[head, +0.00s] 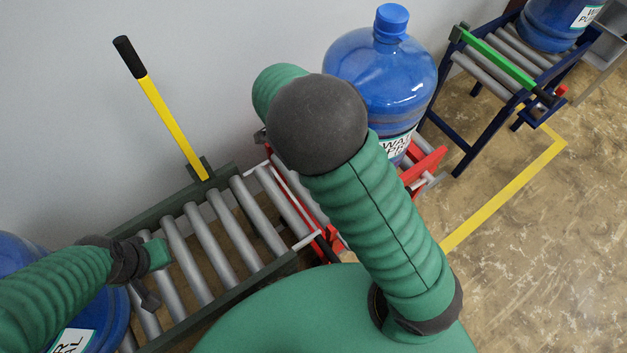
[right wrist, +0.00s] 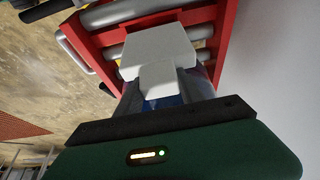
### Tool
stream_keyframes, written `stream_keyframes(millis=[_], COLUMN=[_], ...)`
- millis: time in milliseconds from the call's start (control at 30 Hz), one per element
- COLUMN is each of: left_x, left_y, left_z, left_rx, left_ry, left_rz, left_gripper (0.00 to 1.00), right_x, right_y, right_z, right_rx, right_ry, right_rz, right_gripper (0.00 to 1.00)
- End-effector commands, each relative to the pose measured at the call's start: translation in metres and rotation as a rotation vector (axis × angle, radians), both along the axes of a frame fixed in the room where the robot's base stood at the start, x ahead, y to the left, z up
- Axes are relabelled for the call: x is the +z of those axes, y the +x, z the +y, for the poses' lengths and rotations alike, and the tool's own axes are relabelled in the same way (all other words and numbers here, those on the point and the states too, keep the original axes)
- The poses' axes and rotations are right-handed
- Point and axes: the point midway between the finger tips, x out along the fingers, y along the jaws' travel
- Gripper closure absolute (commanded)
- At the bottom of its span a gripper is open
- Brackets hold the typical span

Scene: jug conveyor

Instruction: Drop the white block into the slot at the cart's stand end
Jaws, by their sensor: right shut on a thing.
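The white block (right wrist: 158,45) shows in the right wrist view, gripped by my right gripper (right wrist: 160,80) in front of the red cart. The red cart (head: 424,168) stands at the end of the roller conveyor in the head view; its red frame and rollers also show in the right wrist view (right wrist: 222,35). My right arm hides the cart's middle, the block and most of my right gripper in the head view. I cannot make out the slot. My left gripper (head: 153,274) is over the conveyor's near rollers, and its jaw gap is unclear.
A blue water jug (head: 375,65) stands at the cart behind my right arm. Another jug (head: 100,318) is under my left arm. The roller conveyor (head: 215,205) has a yellow lever (head: 165,115). A blue-framed stand (head: 458,130) holds a jug (head: 548,22). Floor at right is clear.

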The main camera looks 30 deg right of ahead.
Motion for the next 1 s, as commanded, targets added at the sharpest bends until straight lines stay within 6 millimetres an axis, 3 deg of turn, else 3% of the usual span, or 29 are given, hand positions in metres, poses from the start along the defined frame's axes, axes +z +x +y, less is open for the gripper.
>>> stream_keyframes(millis=[133,467,767,800,933,1000], left_x=[-0.01,-0.019,-0.02,-0.02,-0.019,-0.019], left_y=[0.0,0.0,0.0,0.0,0.0,0.0], left_z=[0.0,0.0,0.0,0.0,0.0,0.0], left_rx=[0.0,0.0,0.0,0.0,0.0,0.0], left_ry=[0.0,0.0,0.0,0.0,0.0,0.0], left_rz=[0.001,0.001,0.001,0.001,0.001,0.001], left_gripper=[1.0,1.0,1.0,1.0,1.0,1.0], right_x=[-0.038,-0.09,-0.095,-0.095,-0.095,-0.095], right_y=[-0.002,-0.002,-0.001,-0.001,-0.001,-0.001], right_z=[-0.002,-0.001,-0.001,-0.001,0.0,0.0], right_rx=[-0.014,-0.009,-0.008,-0.007,-0.007,-0.007], right_ry=[-0.002,-0.001,0.001,0.001,0.001,0.002], right_rz=[0.007,0.006,0.001,0.002,0.002,0.003], right_gripper=[1.0,1.0,1.0,0.52,0.35,0.33])
